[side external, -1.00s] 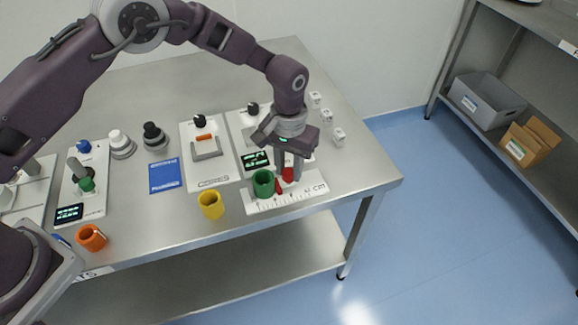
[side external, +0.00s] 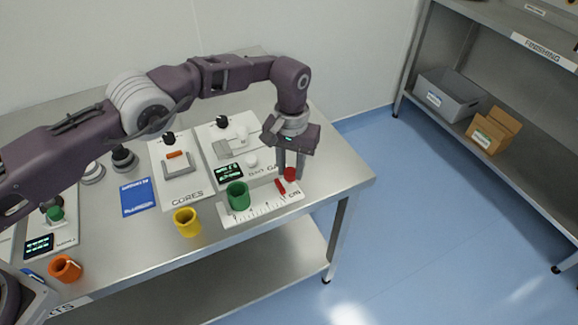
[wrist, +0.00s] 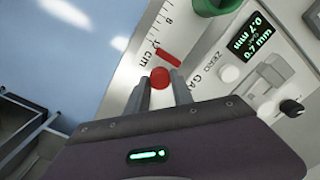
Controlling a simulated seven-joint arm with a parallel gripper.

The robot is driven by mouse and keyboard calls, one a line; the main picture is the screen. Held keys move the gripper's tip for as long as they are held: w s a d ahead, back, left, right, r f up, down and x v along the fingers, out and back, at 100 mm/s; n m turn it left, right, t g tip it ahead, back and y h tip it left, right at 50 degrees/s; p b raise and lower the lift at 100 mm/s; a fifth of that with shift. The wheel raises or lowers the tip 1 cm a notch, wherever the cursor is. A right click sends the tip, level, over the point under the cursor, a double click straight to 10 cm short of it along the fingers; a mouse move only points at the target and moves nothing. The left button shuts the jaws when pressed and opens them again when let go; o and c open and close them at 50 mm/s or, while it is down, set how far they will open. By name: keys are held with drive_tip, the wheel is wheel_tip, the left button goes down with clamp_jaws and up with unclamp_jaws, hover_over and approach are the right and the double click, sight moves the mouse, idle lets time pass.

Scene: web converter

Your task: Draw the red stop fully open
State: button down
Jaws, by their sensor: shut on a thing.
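The red stop (side external: 290,174) has a round red knob and a red bar (side external: 280,186) lying across the white ruler plate (side external: 245,215). My gripper (side external: 291,175) points down over the knob at the plate's right end and is shut on it. The wrist view shows the knob (wrist: 160,77) between my two fingers, and the bar (wrist: 168,58) close to the 10 cm end of the scale. A green cup-like core (side external: 238,195) stands at the plate's left part, clear of the red bar.
A gauge panel with a lit display (side external: 229,172) and a white button (side external: 251,161) lies behind the plate. A yellow core (side external: 187,222) and an orange core (side external: 65,268) stand along the front.

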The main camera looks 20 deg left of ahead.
sight(292, 170)
drive_tip(key=c, duration=1.1)
unclamp_jaws()
drive_tip(key=shift+w+d, duration=0.15)
wheel_tip(292, 170, up, 7)
drive_tip(key=shift+r, duration=0.1)
